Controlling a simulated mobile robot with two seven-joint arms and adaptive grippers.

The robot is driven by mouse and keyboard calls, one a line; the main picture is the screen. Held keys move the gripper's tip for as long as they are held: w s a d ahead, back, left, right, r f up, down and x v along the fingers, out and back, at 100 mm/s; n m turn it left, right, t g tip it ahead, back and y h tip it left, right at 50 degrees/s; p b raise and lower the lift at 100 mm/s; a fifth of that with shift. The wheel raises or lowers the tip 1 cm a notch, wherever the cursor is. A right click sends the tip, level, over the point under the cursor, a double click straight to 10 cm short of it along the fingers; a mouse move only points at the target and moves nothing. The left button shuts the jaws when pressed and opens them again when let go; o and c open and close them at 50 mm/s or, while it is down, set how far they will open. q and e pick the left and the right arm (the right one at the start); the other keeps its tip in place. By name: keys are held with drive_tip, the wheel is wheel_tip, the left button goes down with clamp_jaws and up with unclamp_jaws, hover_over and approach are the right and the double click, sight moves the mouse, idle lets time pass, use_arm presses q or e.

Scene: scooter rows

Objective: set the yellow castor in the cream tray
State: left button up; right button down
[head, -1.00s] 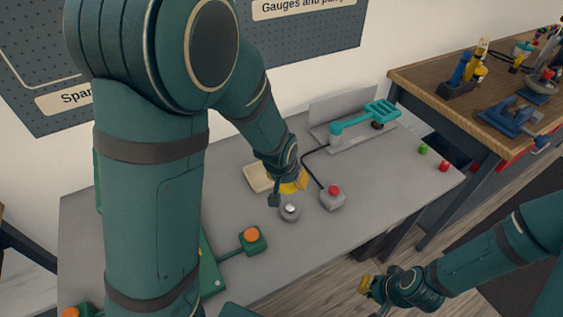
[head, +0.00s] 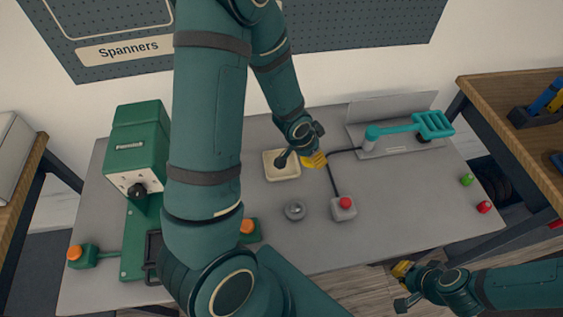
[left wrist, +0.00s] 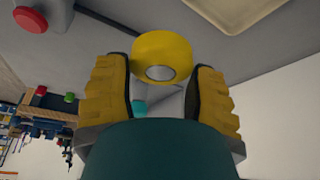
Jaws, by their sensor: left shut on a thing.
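The yellow castor (left wrist: 162,55) is between the yellow fingers of my left gripper (left wrist: 160,92), which is shut on it; its round grey end shows in the left wrist view. In the head view my left gripper (head: 316,160) is just right of the cream tray, and the castor cannot be told apart from the yellow fingers. The cream tray (head: 284,178) lies on the grey bench and looks empty where it shows; part is behind my gripper. Its edge also shows in the left wrist view (left wrist: 238,30). My right gripper (head: 403,270) is off the bench's front edge.
A grey dome-shaped piece (head: 294,211) and a red-button box (head: 344,209) with a cable stand in front of the tray. A teal-handled fixture (head: 375,135) is behind to the right. A green machine (head: 138,150) stands left. Green (head: 467,180) and red (head: 485,207) pieces lie far right.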

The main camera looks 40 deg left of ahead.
use_arm(q)
drive_tip(key=shift+s+a+r+m+p, duration=0.8)
drive_tip(key=shift+s+a+p, duration=0.4)
drive_tip(key=shift+a, duration=3.2)
drive_tip(key=shift+h, duration=0.3)
wheel_tip(320, 180, down, 6)
drive_tip(key=b, duration=0.4)
drive_tip(key=shift+r, duration=0.1)
drive_tip(key=shift+f+b, duration=1.5)
drive_tip(key=shift+f, duration=0.6)
drive_tip(key=shift+s, duration=0.1)
drive_tip(key=shift+f, duration=0.15)
drive_tip(key=o, duration=1.2)
drive_tip(key=shift+c, duration=0.2)
